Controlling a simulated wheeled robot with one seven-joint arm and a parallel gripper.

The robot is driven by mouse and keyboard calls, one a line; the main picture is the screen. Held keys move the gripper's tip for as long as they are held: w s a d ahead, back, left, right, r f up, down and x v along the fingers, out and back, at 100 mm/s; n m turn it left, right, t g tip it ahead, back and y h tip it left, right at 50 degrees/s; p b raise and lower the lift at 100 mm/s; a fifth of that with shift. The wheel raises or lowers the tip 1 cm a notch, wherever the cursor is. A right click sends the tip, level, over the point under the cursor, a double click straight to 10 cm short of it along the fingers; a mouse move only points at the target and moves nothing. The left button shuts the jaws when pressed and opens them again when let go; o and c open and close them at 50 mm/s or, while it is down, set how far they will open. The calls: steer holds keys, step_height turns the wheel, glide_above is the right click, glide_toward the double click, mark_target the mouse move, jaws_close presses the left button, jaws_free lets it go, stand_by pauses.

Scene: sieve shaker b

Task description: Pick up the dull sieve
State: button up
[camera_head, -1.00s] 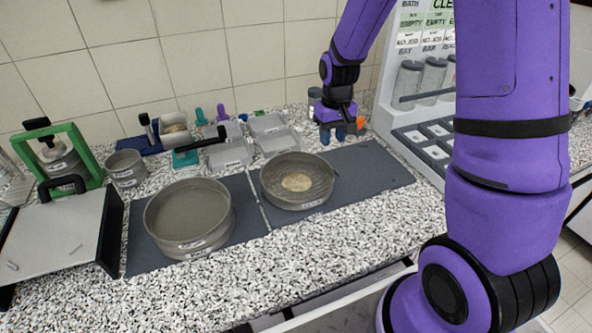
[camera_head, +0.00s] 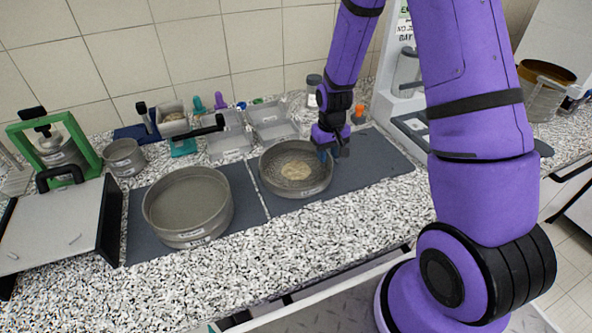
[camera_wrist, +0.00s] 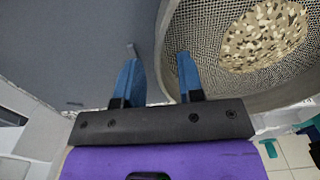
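Two round grey metal sieves stand on dark mats; the pictures do not settle which is the dull one. The right sieve (camera_head: 296,188) holds a patch of tan grains on its mesh. The left sieve (camera_head: 188,212) is larger in the picture and looks empty. My gripper (camera_head: 327,152) is at the back right rim of the right sieve. In the wrist view my gripper (camera_wrist: 158,68) has its two blue fingers apart with nothing gripped. The rim of the sieve (camera_wrist: 166,30) shows between the fingertips there; contact cannot be told.
The right mat (camera_head: 375,165) has free room right of the sieve. Clear plastic trays (camera_head: 272,121) stand close behind. A small sieve (camera_head: 124,157), a green-framed press (camera_head: 62,150) and a black-handled plate (camera_head: 60,225) are at left. An orange-topped item (camera_head: 358,113) stands behind my gripper.

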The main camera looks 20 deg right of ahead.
steer(key=shift+f, duration=0.3)
steer(key=shift+c, duration=0.2)
jaws_close()
steer(key=shift+r, duration=0.1)
